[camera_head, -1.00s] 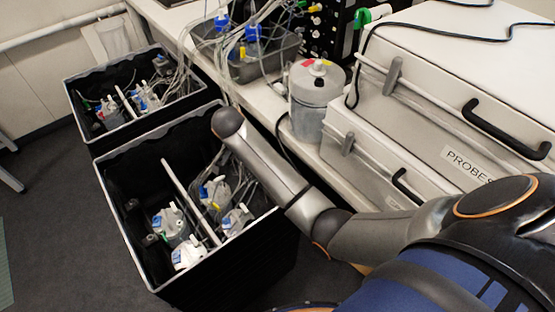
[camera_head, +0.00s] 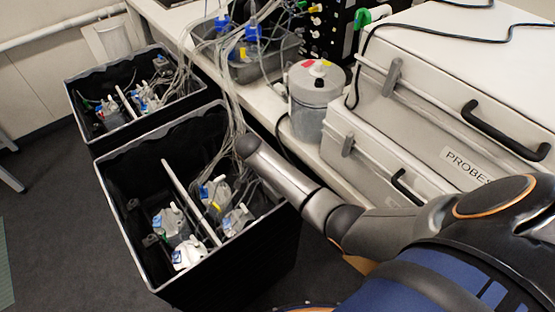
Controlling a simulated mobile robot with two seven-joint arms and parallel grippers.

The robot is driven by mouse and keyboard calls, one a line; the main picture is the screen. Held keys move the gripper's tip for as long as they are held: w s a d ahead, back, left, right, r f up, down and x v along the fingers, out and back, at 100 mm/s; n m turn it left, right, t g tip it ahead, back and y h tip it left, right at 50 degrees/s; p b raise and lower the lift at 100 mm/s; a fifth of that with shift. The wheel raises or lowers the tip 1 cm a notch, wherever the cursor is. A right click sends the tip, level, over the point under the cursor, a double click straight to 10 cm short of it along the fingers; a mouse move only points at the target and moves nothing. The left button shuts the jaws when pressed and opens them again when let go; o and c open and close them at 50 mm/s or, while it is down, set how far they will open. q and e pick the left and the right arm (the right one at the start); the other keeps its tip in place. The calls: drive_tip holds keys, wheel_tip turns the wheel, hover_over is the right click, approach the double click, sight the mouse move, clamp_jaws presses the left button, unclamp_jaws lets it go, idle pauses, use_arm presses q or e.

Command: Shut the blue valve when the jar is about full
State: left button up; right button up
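Several clear jars with white and blue valve caps stand in the near black box (camera_head: 120,215); one jar (camera_head: 172,222) is at its left, and blue parts (camera_head: 204,191) show on another. Two blue valve-like tops, one at the left (camera_head: 222,23) and one at the right (camera_head: 252,34), show in the grey bin on the bench. A larger jar (camera_head: 316,108) with a grey lid and red and yellow marks stands on the bench. I cannot tell its fill level. My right arm reaches over the near box's right edge, ending in a rounded joint; no fingers show. My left gripper is out of view.
A second black box (camera_head: 75,98) with jars stands behind the near one. Many thin tubes (camera_head: 238,100) run from the bench into the boxes. Grey cases labelled PROBES (camera_head: 440,125) fill the right of the bench. Bare floor (camera_head: 60,200) lies at left.

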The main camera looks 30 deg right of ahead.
clamp_jaws()
drive_tip(key=shift+m, duration=0.3)
idle(0.4)
drive_tip(key=m+g, duration=0.1)
drive_tip(key=m, duration=0.1)
drive_tip(key=shift+w+m+b, duration=0.1)
drive_tip(key=shift+m+b, duration=0.2)
drive_tip(key=shift+b, duration=0.1)
drive_tip(key=m+g+b, duration=0.1)
drive_tip(key=m, duration=0.1)
drive_tip(key=m+g+b, duration=0.1)
drive_tip(key=m, duration=0.1)
drive_tip(key=shift+w+f+m+y, duration=0.1)
drive_tip(key=shift+f+m+y, duration=0.05)
drive_tip(key=shift+m+y, duration=0.2)
drive_tip(key=m+y+b, duration=0.1)
drive_tip(key=m, duration=0.1)
drive_tip(key=m+g+b, duration=0.1)
drive_tip(key=m+b, duration=0.1)
drive_tip(key=m, duration=0.1)
drive_tip(key=shift+w+d+y+b, duration=0.1)
drive_tip(key=shift+d+y+b, duration=0.05)
drive_tip(key=shift+y+b, duration=0.2)
drive_tip(key=shift+d+m+g+y+b, duration=0.1)
drive_tip(key=shift+m+g+y+b, duration=0.25)
drive_tip(key=shift+m, duration=0.9)
drive_tip(key=shift+d+m+g+y+b, duration=0.15)
drive_tip(key=shift+m+y+b, duration=0.35)
drive_tip(key=shift+m, duration=0.7)
drive_tip(key=shift+a, duration=0.1)
